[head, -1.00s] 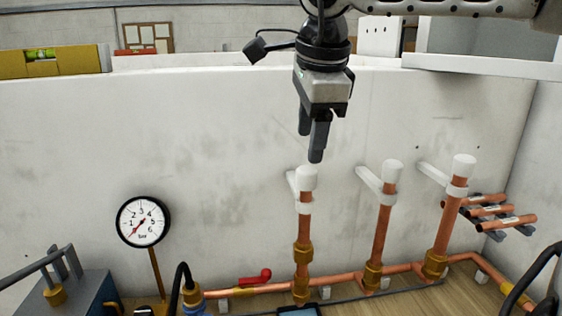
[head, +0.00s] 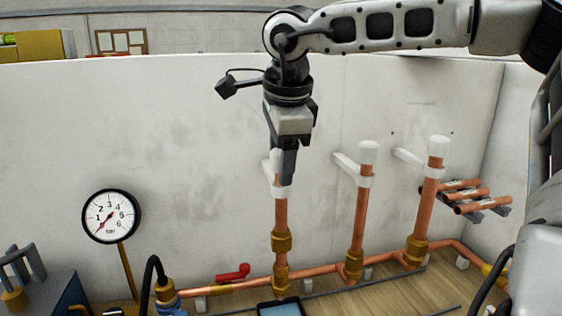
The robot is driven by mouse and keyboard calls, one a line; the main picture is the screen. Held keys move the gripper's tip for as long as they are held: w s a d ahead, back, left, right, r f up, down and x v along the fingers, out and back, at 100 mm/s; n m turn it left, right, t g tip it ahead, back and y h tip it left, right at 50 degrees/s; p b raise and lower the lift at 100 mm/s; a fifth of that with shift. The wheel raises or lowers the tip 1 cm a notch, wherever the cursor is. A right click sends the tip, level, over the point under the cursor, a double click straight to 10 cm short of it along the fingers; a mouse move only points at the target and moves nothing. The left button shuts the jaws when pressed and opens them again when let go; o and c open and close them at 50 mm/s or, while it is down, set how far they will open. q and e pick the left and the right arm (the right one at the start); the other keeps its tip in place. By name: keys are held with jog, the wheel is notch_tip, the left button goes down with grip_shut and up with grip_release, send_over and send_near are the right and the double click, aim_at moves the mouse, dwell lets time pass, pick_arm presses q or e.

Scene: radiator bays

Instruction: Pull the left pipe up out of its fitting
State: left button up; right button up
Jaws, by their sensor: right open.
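The left pipe (head: 281,214) is copper and stands upright in a brass fitting (head: 281,240) on the horizontal copper pipe. A white clip (head: 278,191) is around its upper part. My right gripper (head: 285,170) points down at the top of the left pipe, and its fingers hide most of the white cap there. The jaws are open. I cannot tell whether the fingers touch the cap. My left gripper is not in view.
Two more capped copper pipes, the middle one (head: 358,215) and the right one (head: 427,200), stand to the right. A pressure gauge (head: 110,216) stands at left. Short pipes (head: 465,194) lie on a wall rack.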

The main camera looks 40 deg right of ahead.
jog(key=shift+r, duration=0.1)
jog(key=c, duration=0.7)
jog(key=shift+r+p, duration=0.7)
jog(key=shift+r, duration=0.1)
jog(key=shift+r+p, duration=1)
jog(key=shift+r, duration=0.3)
jog(key=o, duration=0.6)
jog(key=shift+w, duration=0.1)
jog(key=shift+o, duration=0.5)
jog(key=shift+f, duration=0.15)
jog(key=shift+p+v, duration=0.8)
jog(key=shift+v, duration=2.65)
